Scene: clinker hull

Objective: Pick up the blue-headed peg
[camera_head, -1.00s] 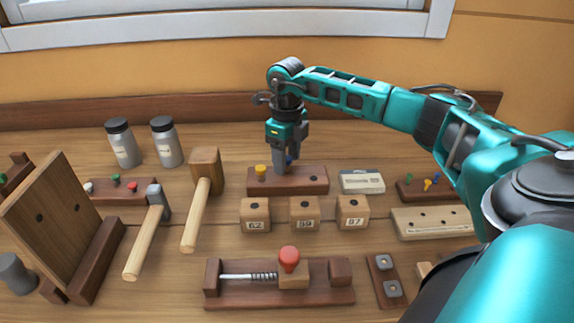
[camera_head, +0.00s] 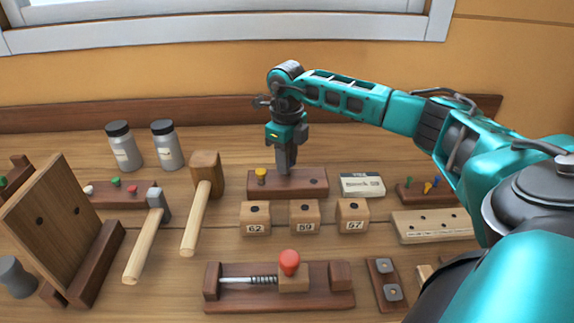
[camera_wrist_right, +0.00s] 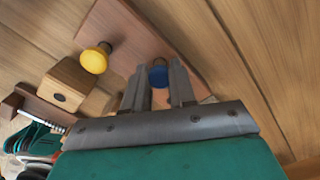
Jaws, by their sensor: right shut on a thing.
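The blue-headed peg (camera_wrist_right: 158,76) shows in the right wrist view between the fingers of my right gripper (camera_wrist_right: 160,84), which is shut on its head. In the head view my right gripper (camera_head: 286,165) points down over the dark wooden peg block (camera_head: 314,182), and its fingers hide the blue head. A yellow-headed peg (camera_head: 261,175) stands in the left part of the same block; it also shows in the right wrist view (camera_wrist_right: 95,60). I cannot tell whether the blue peg is still seated in its hole. My left gripper is out of view.
Three numbered wooden cubes (camera_head: 304,217) stand in front of the block. A mallet (camera_head: 205,180) and a hammer (camera_head: 150,230) lie to the left. A pale labelled box (camera_head: 362,185) sits close on the right. A red-knobbed slider fixture (camera_head: 289,264) stands in front.

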